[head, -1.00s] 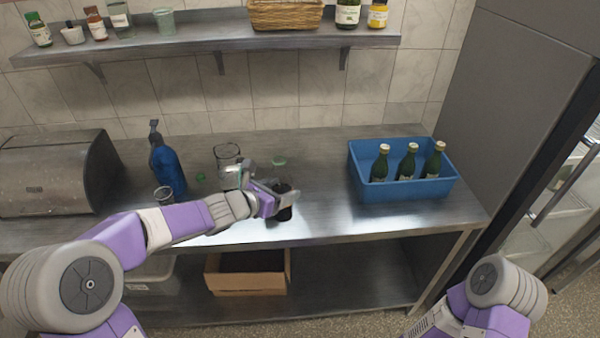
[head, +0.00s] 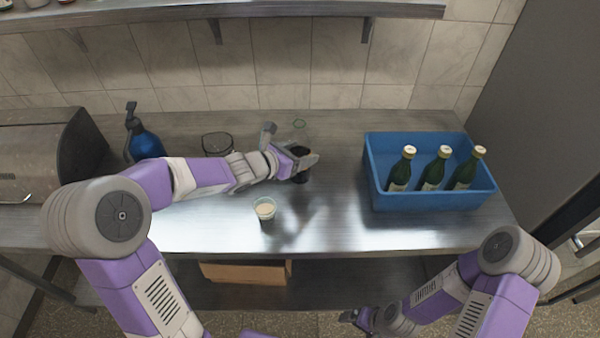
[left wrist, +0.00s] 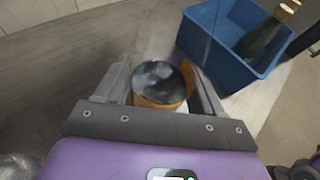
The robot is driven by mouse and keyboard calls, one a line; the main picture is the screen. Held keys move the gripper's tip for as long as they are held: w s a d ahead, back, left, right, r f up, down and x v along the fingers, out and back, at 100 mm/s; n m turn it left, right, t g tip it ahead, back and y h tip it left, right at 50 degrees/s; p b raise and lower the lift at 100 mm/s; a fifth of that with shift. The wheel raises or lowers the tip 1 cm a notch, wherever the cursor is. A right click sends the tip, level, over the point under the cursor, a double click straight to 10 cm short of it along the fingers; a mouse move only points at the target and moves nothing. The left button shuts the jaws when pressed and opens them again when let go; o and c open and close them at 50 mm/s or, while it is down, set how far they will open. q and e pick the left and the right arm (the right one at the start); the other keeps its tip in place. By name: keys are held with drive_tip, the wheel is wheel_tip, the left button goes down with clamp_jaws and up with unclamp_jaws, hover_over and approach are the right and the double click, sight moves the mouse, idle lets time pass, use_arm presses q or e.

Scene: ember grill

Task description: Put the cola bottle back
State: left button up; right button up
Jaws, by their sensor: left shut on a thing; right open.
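My left gripper (head: 302,164) is shut on a dark thing (head: 300,151), which I take to be the cola bottle, over the middle of the counter. In the left wrist view my left gripper (left wrist: 160,88) has its fingers on both sides of it, and the cola bottle (left wrist: 160,84) shows a dark, shiny round part with an orange-brown band. The fingers hide much of it; I cannot tell whether it touches the counter. The blue crate (head: 375,180), right of it, holds three green bottles (head: 434,170) with pale caps. My right gripper (head: 354,318) is open and low in front of the counter.
A small cup (head: 265,208) with pale contents stands near the front of the counter. A clear glass (head: 217,144) and a blue spray bottle (head: 145,146) stand behind my left arm. A shelf (head: 270,10) runs above.

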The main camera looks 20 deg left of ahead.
use_arm(q)
drive_tip(key=shift+f+b, duration=1)
drive_tip(key=shift+f, duration=1.75)
drive_tip(key=shift+f, duration=0.2)
drive_tip(key=o, duration=1.6)
drive_tip(key=shift+r, duration=0.15)
drive_tip(key=shift+s+a+r, duration=0.15)
drive_tip(key=shift+r, duration=0.05)
drive_tip(key=p+v, duration=0.3)
drive_tip(key=v, duration=0.8)
drive_tip(key=shift+s, duration=0.3)
